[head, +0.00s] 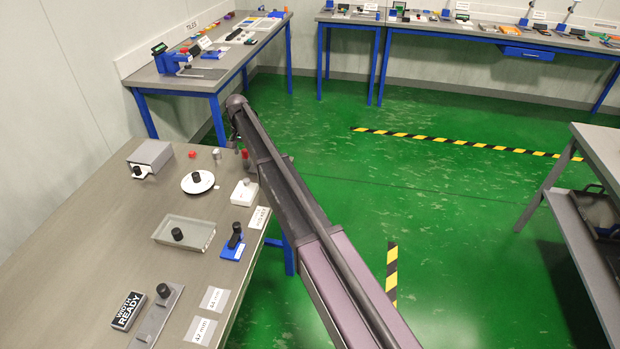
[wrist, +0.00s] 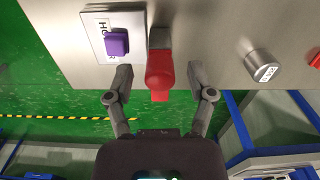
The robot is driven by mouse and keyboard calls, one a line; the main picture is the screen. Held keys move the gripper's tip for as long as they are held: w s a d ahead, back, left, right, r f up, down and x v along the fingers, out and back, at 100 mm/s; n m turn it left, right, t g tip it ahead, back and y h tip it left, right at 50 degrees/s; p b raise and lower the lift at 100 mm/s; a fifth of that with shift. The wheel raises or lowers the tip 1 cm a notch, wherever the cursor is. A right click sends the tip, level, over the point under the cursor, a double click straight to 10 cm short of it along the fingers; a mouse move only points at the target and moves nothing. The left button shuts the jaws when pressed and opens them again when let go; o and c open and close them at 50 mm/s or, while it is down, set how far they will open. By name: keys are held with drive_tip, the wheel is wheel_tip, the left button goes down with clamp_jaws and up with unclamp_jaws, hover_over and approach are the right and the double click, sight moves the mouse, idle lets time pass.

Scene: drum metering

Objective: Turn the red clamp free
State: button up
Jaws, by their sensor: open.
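The red clamp (wrist: 159,72) sits at the edge of the grey worktop in the wrist view, its rounded red end hanging over the edge. A dark grey part shows at its top end. My gripper (wrist: 160,80) is open, with one finger on each side of the red part. Gaps show on both sides, so the fingers look apart from it. In the head view a small red piece (head: 245,154), perhaps the clamp, shows beside my arm. My gripper is mostly hidden there behind the arm.
A purple block (wrist: 117,43) on a white card lies left of the clamp. A silver knob (wrist: 262,66) stands to the right. On the worktop (head: 90,245) in the head view are a white disc (head: 198,187), a grey tray (head: 165,233) and a grey box (head: 150,153).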

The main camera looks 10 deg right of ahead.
sight(244, 150)
drive_tip(key=m, duration=0.3)
drive_tip(key=shift+r+m, duration=0.2)
drive_tip(key=shift+m, duration=0.1)
wheel_tip(244, 150, up, 14)
drive_tip(key=p, duration=1.4)
drive_tip(key=s+d+f+n+b, duration=0.2)
drive_tip(key=s+d+f+b, duration=0.1)
drive_tip(key=s+d, duration=0.7)
drive_tip(key=s+d+f+n+b, duration=0.2)
drive_tip(key=s+d+f+b, duration=0.2)
drive_tip(key=s+d, duration=0.6)
drive_tip(key=s, duration=0.5)
drive_tip(key=shift+s+d+f+n, duration=0.15)
drive_tip(key=shift+s+d+n, duration=0.15)
drive_tip(key=shift+s+d, duration=0.1)
drive_tip(key=s+d+n, duration=0.1)
drive_tip(key=s+d, duration=0.2)
drive_tip(key=s, duration=0.5)
drive_tip(key=s+d+n, duration=0.1)
drive_tip(key=s+d, duration=0.2)
drive_tip(key=s, duration=0.4)
drive_tip(key=shift+s+d, duration=0.35)
drive_tip(key=shift+s, duration=0.05)
